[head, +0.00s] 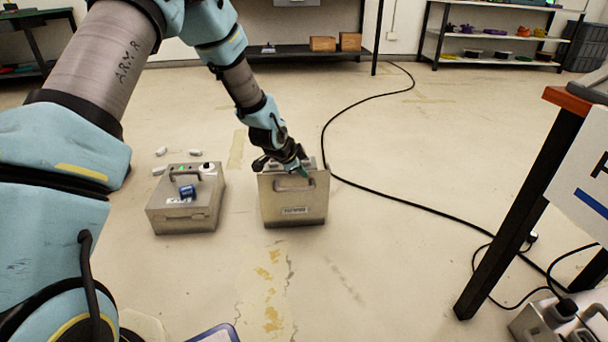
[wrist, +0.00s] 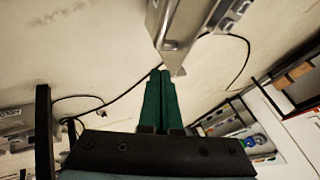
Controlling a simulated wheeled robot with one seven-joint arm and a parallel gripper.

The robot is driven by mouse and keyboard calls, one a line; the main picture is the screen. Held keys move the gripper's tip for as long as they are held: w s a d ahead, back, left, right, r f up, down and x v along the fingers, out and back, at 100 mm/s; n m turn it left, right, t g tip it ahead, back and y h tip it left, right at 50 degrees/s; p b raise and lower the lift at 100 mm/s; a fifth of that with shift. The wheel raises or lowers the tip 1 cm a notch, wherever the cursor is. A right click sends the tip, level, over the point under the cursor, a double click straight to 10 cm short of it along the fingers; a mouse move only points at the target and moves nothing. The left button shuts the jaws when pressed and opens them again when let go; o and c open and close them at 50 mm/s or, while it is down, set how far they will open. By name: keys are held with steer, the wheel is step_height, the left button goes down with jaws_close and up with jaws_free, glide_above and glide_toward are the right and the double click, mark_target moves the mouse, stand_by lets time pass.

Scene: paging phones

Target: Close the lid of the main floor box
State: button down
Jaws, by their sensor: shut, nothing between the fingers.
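A beige-grey metal floor box (head: 293,207) stands on the floor in the middle of the head view. A tall flat panel with a slot-shaped opening and a small label faces the camera; it looks like the raised lid, and it hides most of what is behind it. The label is too small to read. My gripper (head: 304,173) is at the panel's upper edge, near the slot; contact cannot be told. In the wrist view, my green fingers (wrist: 161,98) are together and empty, with a metal edge of the box (wrist: 172,42) just beyond their tips.
A second metal box (head: 185,215) with a top handle stands to the left, a blue object (head: 187,191) on it. Small white pieces (head: 161,152) lie behind it. A black cable (head: 430,208) runs across the floor on the right. A table leg (head: 510,220) stands at the right.

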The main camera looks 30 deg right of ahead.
mark_target(314, 176)
steer(key=b+x, duration=0.2)
steer(key=x, duration=0.5)
steer(key=shift+f+b, duration=0.3)
steer(key=shift+f, duration=0.05)
steer(key=shift+w+d+r+b, duration=0.15)
steer(key=shift+w+d+b, duration=0.1)
steer(key=shift+w, duration=0.3)
steer(key=shift+w+d+r+b, duration=0.15)
steer(key=shift+w+d+b, duration=0.1)
steer(key=shift+w, duration=0.35)
steer(key=shift+w+d+r, duration=0.15)
steer(key=shift+w+d, duration=0.15)
steer(key=shift+w, duration=0.25)
steer(key=shift+r, duration=0.1)
